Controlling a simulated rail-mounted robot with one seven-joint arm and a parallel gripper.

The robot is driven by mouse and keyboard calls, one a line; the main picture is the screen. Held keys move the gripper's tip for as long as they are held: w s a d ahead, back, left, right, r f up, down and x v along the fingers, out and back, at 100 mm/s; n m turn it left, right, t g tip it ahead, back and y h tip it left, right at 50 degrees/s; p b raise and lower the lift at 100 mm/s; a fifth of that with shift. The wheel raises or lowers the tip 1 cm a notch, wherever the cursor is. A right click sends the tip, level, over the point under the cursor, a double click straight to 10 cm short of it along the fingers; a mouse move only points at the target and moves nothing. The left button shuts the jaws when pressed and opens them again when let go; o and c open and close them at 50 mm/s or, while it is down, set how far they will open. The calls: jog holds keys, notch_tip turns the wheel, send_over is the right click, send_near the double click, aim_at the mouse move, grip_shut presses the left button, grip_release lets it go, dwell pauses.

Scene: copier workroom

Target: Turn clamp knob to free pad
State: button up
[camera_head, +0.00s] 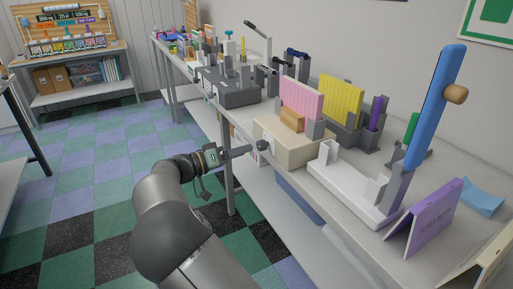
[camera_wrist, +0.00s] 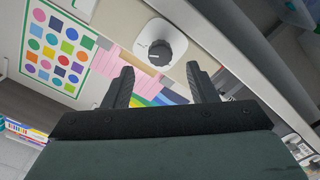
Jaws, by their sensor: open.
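A dark round clamp knob (camera_wrist: 160,52) sits on a pale round plate in the wrist view, just beyond and between my fingertips. In the head view the knob (camera_head: 262,145) is at the front of a cream block (camera_head: 284,148) near the bench edge. A pink pad (camera_head: 301,100) stands upright on this block, with a tan wooden piece (camera_head: 292,119) against its front. My gripper (camera_wrist: 161,82) is open and empty, pointed at the knob and apart from it. It also shows left of the knob in the head view (camera_head: 246,150).
A yellow pad (camera_head: 341,98) stands in a dark grey holder behind the pink one. A white bracket (camera_head: 345,185), a blue upright lever (camera_head: 436,105) and a purple folded sign (camera_head: 427,218) stand to the right. Grey equipment (camera_head: 229,87) fills the bench further back. The floor aisle left is clear.

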aim_at(258, 146)
jog(key=x, duration=0.5)
jog(key=shift+w+d, duration=0.15)
jog(key=shift+d, duration=0.2)
jog(key=c, duration=1)
